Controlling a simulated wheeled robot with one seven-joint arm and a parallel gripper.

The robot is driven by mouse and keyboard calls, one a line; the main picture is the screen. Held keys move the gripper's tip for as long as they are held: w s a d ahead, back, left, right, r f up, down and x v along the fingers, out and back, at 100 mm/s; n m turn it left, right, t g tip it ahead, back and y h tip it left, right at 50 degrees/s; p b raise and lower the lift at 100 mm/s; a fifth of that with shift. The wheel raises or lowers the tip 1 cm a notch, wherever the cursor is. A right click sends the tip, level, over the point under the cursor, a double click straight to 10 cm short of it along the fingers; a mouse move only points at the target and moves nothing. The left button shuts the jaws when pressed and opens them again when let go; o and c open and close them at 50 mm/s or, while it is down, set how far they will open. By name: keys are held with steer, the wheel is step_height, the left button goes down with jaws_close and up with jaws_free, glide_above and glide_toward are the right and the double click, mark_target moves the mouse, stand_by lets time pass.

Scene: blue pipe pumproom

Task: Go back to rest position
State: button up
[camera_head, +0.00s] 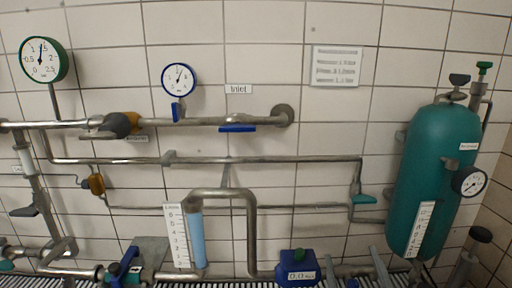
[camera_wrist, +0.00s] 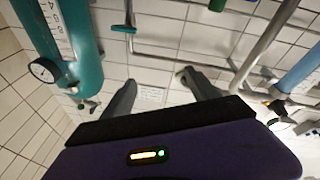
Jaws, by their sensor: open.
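My gripper (camera_wrist: 158,80) shows in the wrist view. Its two dark fingers stand apart with nothing between them. Beyond the fingers is the white tiled wall with a small printed notice. The gripper touches nothing that I can see. The wrist picture looks rotated, with the teal tank (camera_wrist: 62,38) at the left and pipes at the right. In the head view my gripper does not show.
In the head view a teal tank (camera_head: 437,180) with a dial stands at the right. Steel pipes (camera_head: 225,121) with blue-handled valves run along the wall. Round gauges (camera_head: 44,60), a blue level tube (camera_head: 196,238) and a blue digital meter (camera_head: 298,267) are there too.

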steer(key=s+f+m+g, duration=0.1)
steer(key=s+f, duration=0.3)
steer(key=s, duration=0.8)
steer(key=s+d+f+m+g, duration=0.1)
steer(key=s+f+g, duration=0.2)
steer(key=s, duration=1)
steer(key=s+f+m+g, duration=0.1)
steer(key=s+f+g, duration=0.1)
steer(key=s+f, duration=0.5)
steer(key=s, duration=0.5)
steer(key=shift+s+d+m+y, duration=0.2)
steer(key=shift+s+m+y, duration=0.05)
steer(key=shift+m+y, duration=0.15)
